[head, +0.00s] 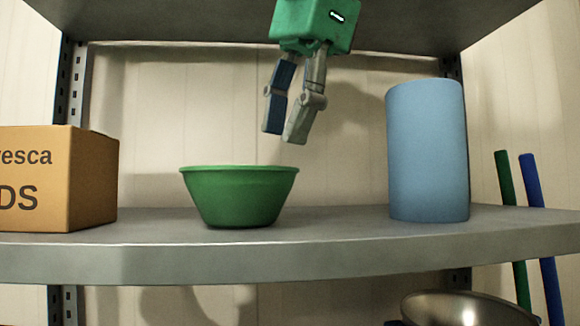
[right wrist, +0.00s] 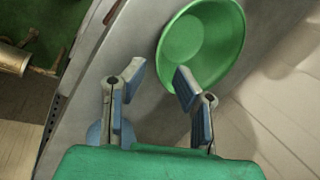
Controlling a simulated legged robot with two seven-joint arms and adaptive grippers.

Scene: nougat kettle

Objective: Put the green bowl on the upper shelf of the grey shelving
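The green bowl (head: 238,197) stands upright on a grey shelf board (head: 330,262) of the shelving, left of centre in the head view. It also shows in the right wrist view (right wrist: 222,38), with its open side facing the camera. My right gripper (head: 284,136) hangs above and slightly right of the bowl, apart from it. Its fingers are spread with nothing between them, and they also show in the right wrist view (right wrist: 158,75). One finger overlaps the bowl's edge in that view. My left gripper is not in view.
A cardboard box (head: 92,180) stands left of the bowl and a blue cylinder (head: 428,150) stands right. Another grey board (head: 400,22) lies overhead, close to my gripper. A metal bowl (head: 465,310) is below at right. Green and blue poles (head: 535,200) stand beyond the right end.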

